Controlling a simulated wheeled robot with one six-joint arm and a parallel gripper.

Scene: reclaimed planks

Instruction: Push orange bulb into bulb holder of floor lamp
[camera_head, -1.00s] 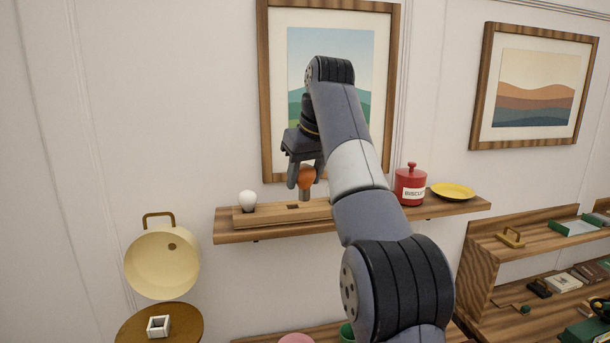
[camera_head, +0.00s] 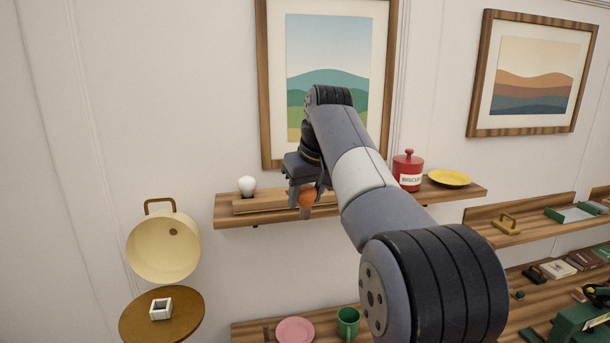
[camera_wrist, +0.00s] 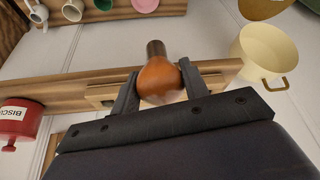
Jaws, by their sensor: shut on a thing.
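My gripper (camera_head: 308,193) is shut on the orange bulb (camera_head: 306,198). It holds the bulb just in front of the wall shelf, with the bulb's dark base pointing down in the head view. The wrist view shows the orange bulb (camera_wrist: 159,80) between both fingers, its base pointing away from the palm. The floor lamp's cream shade (camera_head: 160,258) is at the left, apart from the gripper, its open side partly facing the camera. A small brown bulb holder (camera_head: 173,231) shows inside it. The shade (camera_wrist: 262,60) also shows at the upper right of the wrist view.
The wall shelf (camera_head: 240,220) carries a wooden block (camera_head: 262,204), a white bulb (camera_head: 247,186), a red biscuit jar (camera_head: 407,172) and a yellow plate (camera_head: 450,178). A round wooden top (camera_head: 185,318) with a white square dish (camera_head: 160,309) sits below the shade. Wall space between shade and shelf is clear.

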